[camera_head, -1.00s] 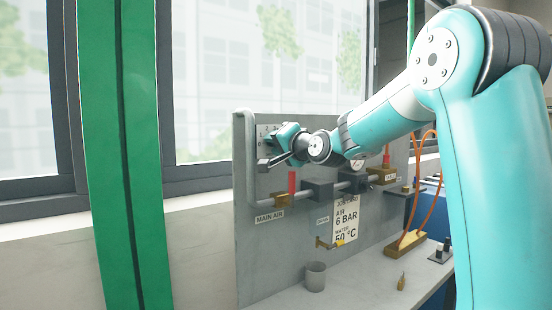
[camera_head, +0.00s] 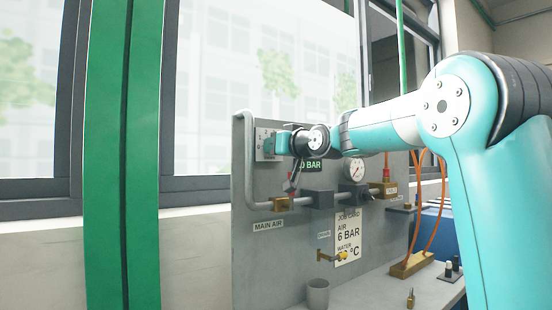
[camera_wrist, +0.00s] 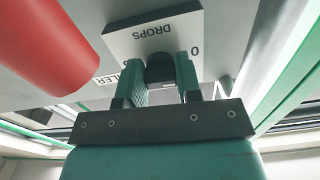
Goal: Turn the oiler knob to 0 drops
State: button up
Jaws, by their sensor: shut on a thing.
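The oiler knob (camera_wrist: 160,68) is a dark round knob on a white plate (camera_wrist: 130,42). The plate is marked "DROPS" with a "0" to the right of the knob in the wrist view. My gripper (camera_wrist: 160,74) is shut on the knob, one teal finger on each side. The fingers hide much of the knob, and I cannot tell where it points. In the head view my gripper (camera_head: 283,144) meets the grey oiler plate (camera_head: 264,146) at the upper left of the panel, and the knob is hidden.
A red handle (camera_wrist: 35,40) is close by the gripper in the wrist view. The grey panel (camera_head: 250,265) carries a pipe with valves, a round gauge (camera_head: 354,168) and a "0 BAR" display (camera_head: 313,166). A cup (camera_head: 317,294) stands on the bench. A green post (camera_head: 125,200) is at left.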

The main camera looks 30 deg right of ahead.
jog(key=shift+f+n+b, duration=0.15)
jog(key=shift+n+b, duration=0.65)
jog(key=shift+n, duration=0.4)
jog(key=shift+d, duration=0.1)
jog(key=o, duration=0.9)
jog(key=s+b, duration=0.1)
jog(key=s, duration=1)
jog(key=s+b, duration=0.1)
jog(key=s, duration=0.5)
jog(key=shift+s+d+b, duration=0.15)
jog(key=shift+d+b, duration=0.1)
jog(key=shift+b, duration=0.05)
